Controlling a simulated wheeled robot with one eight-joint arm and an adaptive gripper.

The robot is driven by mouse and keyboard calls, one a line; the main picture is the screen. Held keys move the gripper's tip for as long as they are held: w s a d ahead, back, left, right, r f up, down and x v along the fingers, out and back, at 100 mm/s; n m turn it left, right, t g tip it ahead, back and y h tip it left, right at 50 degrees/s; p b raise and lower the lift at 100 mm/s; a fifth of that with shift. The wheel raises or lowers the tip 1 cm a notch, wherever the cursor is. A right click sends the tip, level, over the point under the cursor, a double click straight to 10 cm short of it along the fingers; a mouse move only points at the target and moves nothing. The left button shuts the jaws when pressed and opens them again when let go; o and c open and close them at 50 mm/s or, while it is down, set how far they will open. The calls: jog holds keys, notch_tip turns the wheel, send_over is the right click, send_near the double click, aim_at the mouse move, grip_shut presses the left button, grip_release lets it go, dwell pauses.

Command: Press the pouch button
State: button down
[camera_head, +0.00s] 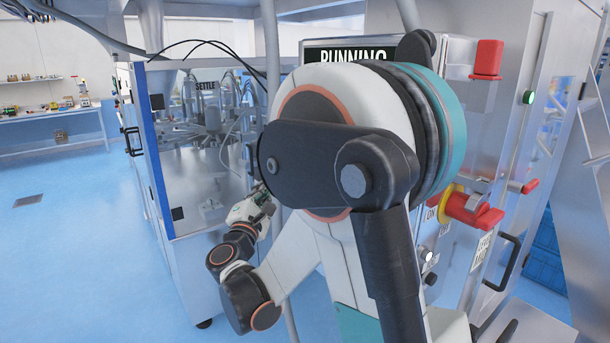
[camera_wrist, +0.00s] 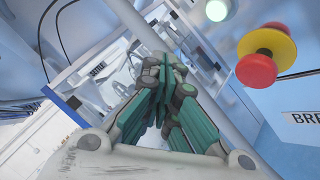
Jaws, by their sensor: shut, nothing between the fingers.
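No button in view carries a legible pouch label, so I cannot tell which is the pouch button. In the wrist view, a pale green-white round button (camera_wrist: 217,10) shows at the top, beside a red mushroom knob (camera_wrist: 257,71) with a yellow collar. My gripper (camera_wrist: 163,72) is shut and empty, its teal fingers together left of and below both in the picture. In the head view my gripper (camera_head: 264,196) is small, left of my large arm, in front of the glass-fronted machine (camera_head: 203,185). My arm hides much of the control cabinet (camera_head: 455,120).
The cabinet has a "RUNNING" display (camera_head: 350,54), a red-and-yellow rotary switch (camera_head: 465,208), a white button (camera_head: 427,256) and a black handle (camera_head: 507,262). A green lit button (camera_head: 528,97) is at right. Blue floor (camera_head: 75,235) is clear at left.

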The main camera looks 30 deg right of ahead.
jog(key=d, duration=0.8)
jog(key=shift+d, duration=0.3)
jog(key=shift+w+d, duration=0.1)
dwell(1.1)
jog(key=shift+d, duration=0.3)
jog(key=shift+d, duration=0.5)
dwell(0.8)
jog(key=shift+a, duration=0.9)
jog(key=a+b, duration=0.1)
jog(key=a, duration=0.4)
dwell(0.5)
